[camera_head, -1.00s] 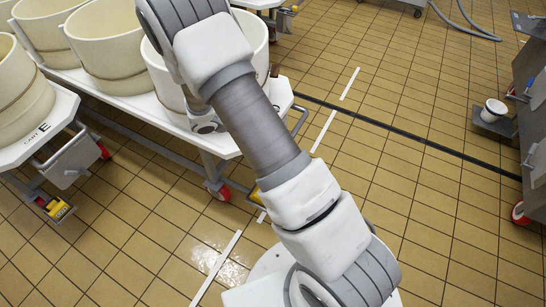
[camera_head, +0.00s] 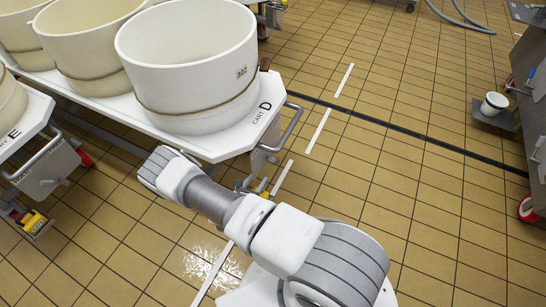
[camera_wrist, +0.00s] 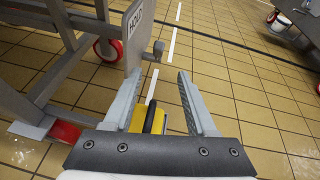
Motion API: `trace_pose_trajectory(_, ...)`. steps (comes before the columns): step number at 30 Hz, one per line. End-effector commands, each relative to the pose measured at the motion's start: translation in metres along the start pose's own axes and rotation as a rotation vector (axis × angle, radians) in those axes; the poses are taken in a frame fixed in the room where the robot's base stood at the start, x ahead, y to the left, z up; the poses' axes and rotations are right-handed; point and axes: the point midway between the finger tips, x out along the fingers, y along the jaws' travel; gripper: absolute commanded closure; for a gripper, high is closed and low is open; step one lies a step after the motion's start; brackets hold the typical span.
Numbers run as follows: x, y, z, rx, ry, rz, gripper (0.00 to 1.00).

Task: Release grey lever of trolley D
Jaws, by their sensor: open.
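Trolley D (camera_head: 215,145) is a white-topped cart lettered "CART D" in the head view, bearing a cream vat marked 302. In the wrist view a grey panel lettered "HOLD" (camera_wrist: 134,22) hangs at upper left. A small dark grey lever end (camera_wrist: 158,48) shows at its lower right edge, just beyond my fingertips and not between them. My gripper (camera_wrist: 160,72) is open and empty, its two grey fingers pointing towards the panel. In the head view my arm reaches low beside the trolley's front corner, and I cannot clearly make out the gripper there.
A yellow pedal with a black bar (camera_wrist: 150,118) lies below, between my fingers in the picture. A red-rimmed wheel (camera_wrist: 108,48) stands behind the panel. Trolley E (camera_head: 30,125) is at left. The tiled floor between is clear.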

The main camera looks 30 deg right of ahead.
Motion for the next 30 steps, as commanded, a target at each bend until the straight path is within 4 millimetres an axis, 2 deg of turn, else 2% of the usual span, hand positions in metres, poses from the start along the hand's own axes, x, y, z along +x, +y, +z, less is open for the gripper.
trace_pose_trajectory(3, 0.003, -0.001, -0.011, -0.023, 0.003, 0.017, 0.43)
trace_pose_trajectory(8, 0.018, -0.001, -0.013, -0.024, 0.004, 0.017, 0.43)
trace_pose_trajectory(24, 0.133, 0.001, -0.016, -0.021, 0.003, 0.015, 0.43)
trace_pose_trajectory(30, 0.163, 0.002, -0.014, -0.022, 0.004, 0.017, 0.43)
